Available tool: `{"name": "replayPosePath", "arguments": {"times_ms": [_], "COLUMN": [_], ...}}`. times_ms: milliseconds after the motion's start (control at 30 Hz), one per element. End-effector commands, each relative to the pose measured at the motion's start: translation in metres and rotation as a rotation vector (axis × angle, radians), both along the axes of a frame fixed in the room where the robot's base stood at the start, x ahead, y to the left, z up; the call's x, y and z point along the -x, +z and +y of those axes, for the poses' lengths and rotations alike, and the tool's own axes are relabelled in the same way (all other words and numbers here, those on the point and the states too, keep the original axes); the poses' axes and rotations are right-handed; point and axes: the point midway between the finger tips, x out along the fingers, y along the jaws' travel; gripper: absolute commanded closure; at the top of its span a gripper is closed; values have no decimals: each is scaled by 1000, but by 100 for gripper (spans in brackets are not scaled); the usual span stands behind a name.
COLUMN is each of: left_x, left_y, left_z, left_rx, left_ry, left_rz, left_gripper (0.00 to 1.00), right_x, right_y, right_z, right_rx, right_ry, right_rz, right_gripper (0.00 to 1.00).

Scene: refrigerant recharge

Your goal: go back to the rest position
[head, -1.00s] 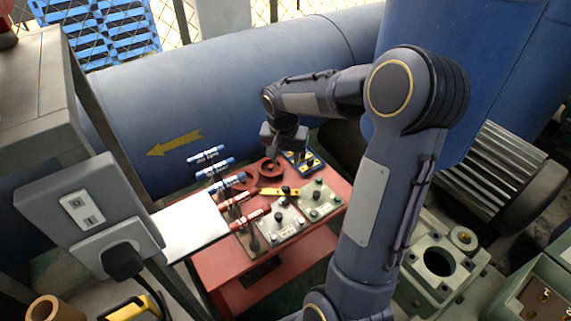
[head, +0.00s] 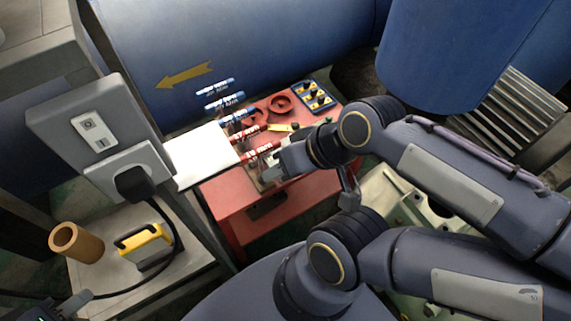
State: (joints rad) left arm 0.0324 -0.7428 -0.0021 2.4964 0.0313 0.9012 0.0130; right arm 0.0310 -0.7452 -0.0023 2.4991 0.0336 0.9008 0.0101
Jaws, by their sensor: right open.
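My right gripper (head: 272,172) is open at the front of the red table (head: 225,192), with its arm folded back to the right. It covers part of the table top, and I see nothing held in it. A dark part that looks like my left gripper (head: 78,299) shows at the bottom left edge, mostly cut off; its jaws cannot be made out. Red rings (head: 280,106) and a blue block with yellow parts (head: 314,96) lie at the back.
A white panel (head: 203,155) juts left of the table. A grey socket box (head: 128,172) holds a black plug with a cable. A yellow device (head: 147,245) and brown tube (head: 76,242) stand on a low shelf. A big blue pipe (head: 260,45) lies behind.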

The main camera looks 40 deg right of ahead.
Motion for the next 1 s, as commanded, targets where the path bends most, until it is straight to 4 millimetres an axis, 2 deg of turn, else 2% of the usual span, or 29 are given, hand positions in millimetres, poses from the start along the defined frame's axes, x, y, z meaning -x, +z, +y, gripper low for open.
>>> {"name": "replayPosePath", "arguments": {"times_ms": [167, 267, 367, 467, 700, 800, 900, 1000], "left_x": [0, 0, 0, 0, 0, 0, 0, 0], "left_y": [3, 16, 41, 76, 179, 211, 226, 228], "left_z": [0, 0, 0, 0, 0, 0, 0, 0], "left_rx": [0, 0, 0, 0, 0, 0, 0, 0], "left_ry": [0, 0, 0, 0, 0, 0, 0, 0], "left_rz": [0, 0, 0, 0, -1, -1, 0, 0], "left_gripper": [64, 64, 64, 64, 64, 64, 64, 64], "right_x": [0, -1, -1, -1, -1, -1, -1, -1], "right_y": [3, 16, 41, 77, 179, 211, 227, 228], "right_z": [0, -1, -1, -1, -1, -1, -1, -1], "right_rx": [0, 1, 1, 1, 2, 2, 2, 2], "right_ry": [-1, -2, -2, -2, -3, -3, -3, -3], "right_rz": [1, 1, 1, 1, 1, 0, 1, 1], "right_gripper": [57, 57, 57, 57, 57, 57, 57, 57]}}
